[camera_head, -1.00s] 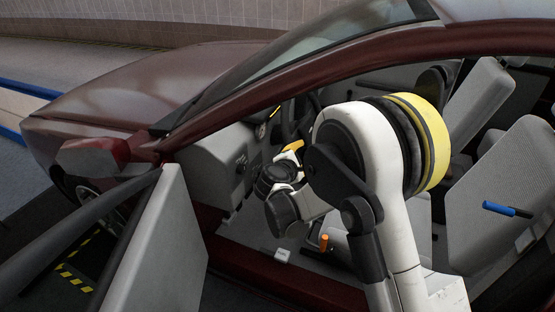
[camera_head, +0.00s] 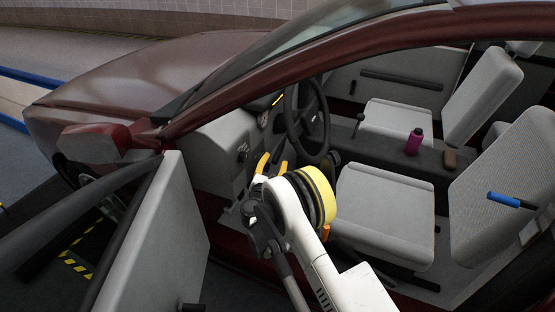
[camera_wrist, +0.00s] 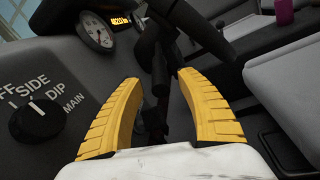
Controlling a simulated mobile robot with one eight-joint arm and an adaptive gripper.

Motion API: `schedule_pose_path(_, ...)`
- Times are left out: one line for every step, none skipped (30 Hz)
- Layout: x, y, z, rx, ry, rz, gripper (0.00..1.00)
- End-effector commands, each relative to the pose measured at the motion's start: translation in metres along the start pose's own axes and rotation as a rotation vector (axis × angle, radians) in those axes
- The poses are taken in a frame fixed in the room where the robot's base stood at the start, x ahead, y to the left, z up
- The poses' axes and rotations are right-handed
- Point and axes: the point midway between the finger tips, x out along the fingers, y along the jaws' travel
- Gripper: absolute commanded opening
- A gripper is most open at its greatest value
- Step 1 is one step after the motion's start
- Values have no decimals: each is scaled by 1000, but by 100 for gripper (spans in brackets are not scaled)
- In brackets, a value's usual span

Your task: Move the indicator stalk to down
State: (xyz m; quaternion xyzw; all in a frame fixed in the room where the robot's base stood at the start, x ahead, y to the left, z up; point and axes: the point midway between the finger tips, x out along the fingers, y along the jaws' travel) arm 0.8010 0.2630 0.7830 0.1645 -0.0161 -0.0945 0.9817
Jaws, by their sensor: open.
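My gripper (camera_head: 272,166) is in the driver's footwell side of the red car, just left of and below the steering wheel (camera_head: 312,118). In the wrist view its two yellow fingers (camera_wrist: 160,80) are spread apart. A dark bar that looks like the indicator stalk (camera_wrist: 160,66) shows between and beyond the fingertips, beside the steering column. I cannot tell whether a finger touches it, nor its exact position. The stalk cannot be made out in the head view. The steering wheel also shows in the wrist view (camera_wrist: 203,28).
A light switch knob (camera_wrist: 38,119) marked SIDE, DIP and MAIN is left of the fingers. A round gauge (camera_wrist: 96,32) is above it. The open door (camera_head: 160,240) stands left of my arm. The driver's seat (camera_head: 385,215) is to the right.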

Motion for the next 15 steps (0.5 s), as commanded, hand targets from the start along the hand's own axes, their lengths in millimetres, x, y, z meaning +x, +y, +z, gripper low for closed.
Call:
schedule_pose_path(10, -2, -2, 0, 0, -1, 44)
schedule_pose_path(14, -2, -2, 0, 0, -1, 44)
schedule_pose_path(20, -1, -2, 1, 0, -1, 44)
schedule_pose_path(23, -1, -2, 1, 0, -1, 44)
schedule_pose_path(26, -1, -1, 1, 0, -1, 44)
schedule_pose_path(30, -1, -1, 1, 0, -1, 44)
schedule_pose_path(32, -1, -1, 1, 0, -1, 44)
schedule_pose_path(34, -1, 0, 1, 0, -1, 44)
schedule_pose_path(35, 0, 0, 1, 0, 0, 44)
schedule_pose_path(36, 0, 0, 1, 0, 0, 44)
schedule_pose_path(36, 0, 0, 1, 1, 0, 44)
schedule_pose_path(36, 0, 0, 1, 1, 0, 44)
schedule_pose_path(36, 0, 1, 1, 1, 0, 44)
schedule_pose_path(36, 0, 1, 1, 1, 0, 44)
schedule_pose_path(36, 0, 1, 1, 1, 0, 44)
